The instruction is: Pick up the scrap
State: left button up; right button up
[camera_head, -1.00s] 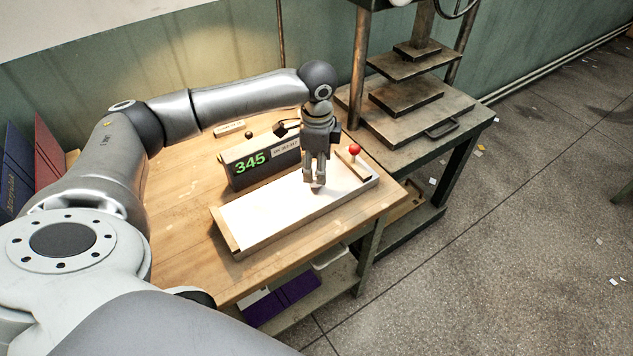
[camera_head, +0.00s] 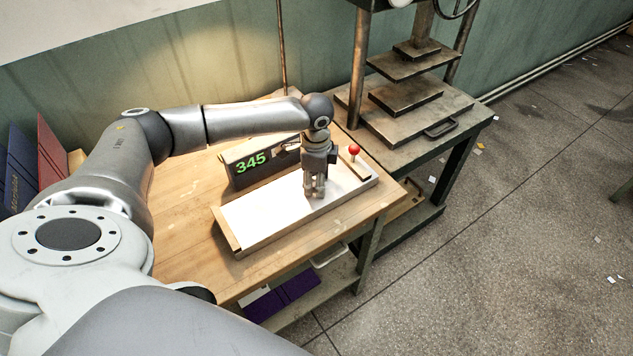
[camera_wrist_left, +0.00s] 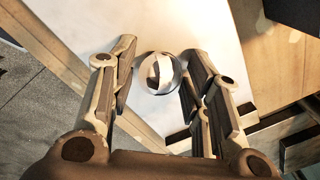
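A small round, shiny piece (camera_wrist_left: 157,73), which looks like the scrap, lies on the white surface (camera_wrist_left: 200,25) in the left wrist view. The same white surface (camera_head: 265,210) fills a wood-edged tray on the table in the head view. My left gripper (camera_head: 316,194) points down low over the right part of this surface. In the left wrist view its two fingers (camera_wrist_left: 157,62) stand apart, one on each side of the round piece, with gaps visible. In the head view the fingers hide the piece. My right gripper is in neither view.
A display box (camera_head: 258,163) reading 345 stands behind the tray. A red-knobbed lever (camera_head: 354,150) rises near the tray's right end, close to my left gripper. A metal press (camera_head: 405,97) stands at the right. The tray's left part is clear.

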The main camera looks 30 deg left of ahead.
pick_arm(q)
jog(key=c, duration=0.3)
jog(key=shift+r, duration=0.15)
jog(key=shift+r, duration=0.25)
notch_tip(320, 180, up, 2)
jog(key=shift+r+b, duration=0.15)
jog(key=shift+b, duration=0.45)
jog(key=s+d+r, duration=0.3)
jog(key=s+r, duration=0.2)
jog(key=s, duration=0.1)
jog(key=s+d+r+b, duration=0.1)
jog(key=s+d+r, duration=0.1)
jog(key=s+r, duration=0.3)
jog(key=shift+s+d, duration=0.4)
jog(key=shift+s, duration=0.5)
